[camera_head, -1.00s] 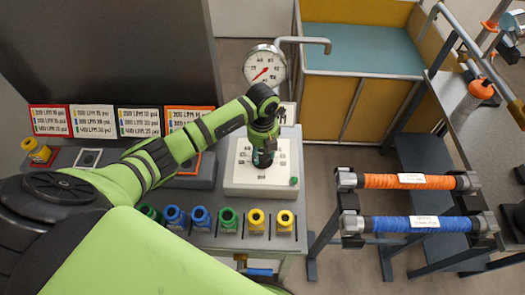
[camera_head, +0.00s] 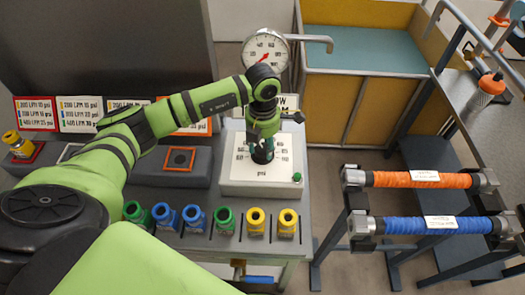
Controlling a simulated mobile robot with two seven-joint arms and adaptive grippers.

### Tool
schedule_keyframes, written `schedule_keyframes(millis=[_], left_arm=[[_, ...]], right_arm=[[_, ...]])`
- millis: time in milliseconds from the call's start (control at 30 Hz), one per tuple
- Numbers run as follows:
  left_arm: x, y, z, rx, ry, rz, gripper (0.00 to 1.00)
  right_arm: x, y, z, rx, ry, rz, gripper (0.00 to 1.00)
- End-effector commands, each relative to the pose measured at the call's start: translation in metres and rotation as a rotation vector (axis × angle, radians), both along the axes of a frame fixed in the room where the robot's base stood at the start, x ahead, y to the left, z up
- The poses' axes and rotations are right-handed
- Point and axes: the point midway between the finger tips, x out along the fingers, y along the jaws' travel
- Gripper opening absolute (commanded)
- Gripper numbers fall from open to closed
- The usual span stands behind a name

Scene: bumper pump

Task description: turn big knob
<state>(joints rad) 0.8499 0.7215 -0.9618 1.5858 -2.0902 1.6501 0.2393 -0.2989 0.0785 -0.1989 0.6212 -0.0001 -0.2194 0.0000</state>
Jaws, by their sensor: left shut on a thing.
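The white dial plate (camera_head: 278,168), marked with numbers and "psi", sits on the grey bench. My left gripper (camera_head: 262,153) reaches down onto its middle and is shut on the big knob. The gripper and wrist cover nearly all of the knob, so its pointer and setting cannot be read. A round pressure gauge (camera_head: 258,48) with a red needle stands on a pipe behind the plate. My right gripper is not in view.
Yellow, blue and green fittings, such as the yellow one (camera_head: 288,222), stand along the bench front. A small green button (camera_head: 297,177) is at the plate's right corner. An orange hose (camera_head: 395,180) and a blue hose (camera_head: 410,225) lie on a rack to the right.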

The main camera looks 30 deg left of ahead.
Motion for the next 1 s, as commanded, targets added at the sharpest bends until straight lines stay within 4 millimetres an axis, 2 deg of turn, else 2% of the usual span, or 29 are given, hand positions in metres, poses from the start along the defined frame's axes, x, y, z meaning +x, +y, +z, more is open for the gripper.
schedule_keyframes(millis=[33,500,800,1000], left_arm=[[0.000,0.001,-0.006,0.002,0.000,-0.045,0.12],[0.000,0.000,-0.006,0.002,0.001,-0.489,0.12],[-0.001,0.000,-0.005,0.001,0.003,-0.725,0.12],[-0.001,-0.001,-0.004,-0.001,0.004,-0.829,0.12]], right_arm=[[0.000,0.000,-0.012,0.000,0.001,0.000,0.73],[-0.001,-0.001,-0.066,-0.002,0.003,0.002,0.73],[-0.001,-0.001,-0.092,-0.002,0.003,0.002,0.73],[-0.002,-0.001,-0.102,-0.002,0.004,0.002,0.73]])
